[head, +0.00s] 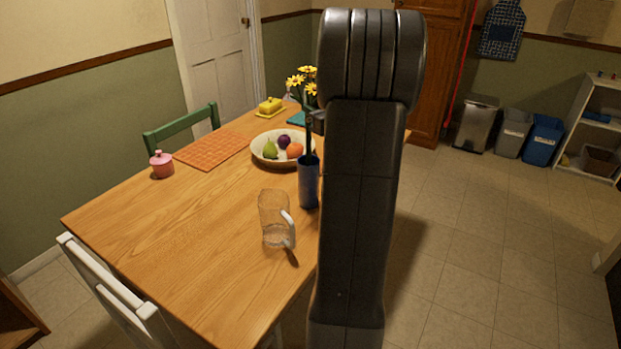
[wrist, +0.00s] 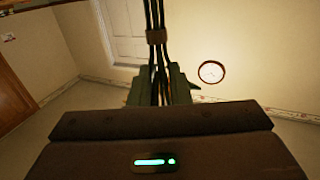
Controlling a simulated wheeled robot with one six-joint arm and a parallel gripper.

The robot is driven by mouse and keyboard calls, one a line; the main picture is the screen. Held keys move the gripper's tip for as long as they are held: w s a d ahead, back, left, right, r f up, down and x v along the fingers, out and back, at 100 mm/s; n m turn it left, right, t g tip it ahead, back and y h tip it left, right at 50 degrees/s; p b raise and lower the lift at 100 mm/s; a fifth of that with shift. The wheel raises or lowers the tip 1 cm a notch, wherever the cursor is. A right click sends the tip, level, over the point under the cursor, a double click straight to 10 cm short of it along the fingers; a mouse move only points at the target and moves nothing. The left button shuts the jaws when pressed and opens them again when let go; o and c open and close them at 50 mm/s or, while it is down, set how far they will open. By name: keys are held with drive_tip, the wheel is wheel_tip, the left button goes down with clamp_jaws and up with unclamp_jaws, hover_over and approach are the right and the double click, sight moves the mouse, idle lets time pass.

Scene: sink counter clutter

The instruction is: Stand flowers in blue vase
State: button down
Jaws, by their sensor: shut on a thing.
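The yellow flowers (head: 303,83) are upright, their dark stems running down toward the blue vase (head: 308,184), which stands on the table next to my arm. The lower stems meet the vase mouth in the head view; I cannot tell how far inside they are. My gripper (head: 318,122), mostly hidden behind my arm, is shut on the stems above the vase. In the wrist view the stems (wrist: 154,18), bound by a brown tie, pass between the fingers of my gripper (wrist: 160,88). The blossoms and the vase are outside that view.
A clear pitcher (head: 275,212) stands close in front of the vase. A fruit bowl (head: 259,155) is just behind it. An orange placemat (head: 211,149), a pink pot (head: 162,166) and a yellow butter dish (head: 270,107) are farther off. The wooden table's (head: 165,245) left front is clear.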

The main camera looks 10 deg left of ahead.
sight(310, 135)
wheel_tip(310, 135, down, 8)
drive_tip(key=shift+f, duration=0.15)
idle(0.3)
drive_tip(key=shift+f+b, duration=0.1)
drive_tip(key=shift+b, duration=0.2)
drive_tip(key=c, duration=1.4)
unclamp_jaws()
drive_tip(key=shift+o, duration=0.3)
drive_tip(key=shift+s+d, duration=0.1)
drive_tip(key=shift+d, duration=0.1)
drive_tip(key=v, duration=1.1)
drive_tip(key=shift+s+d+b, duration=0.2)
drive_tip(key=shift+s+b, duration=0.05)
drive_tip(key=shift+b, duration=0.1)
drive_tip(key=shift+w+a, duration=0.1)
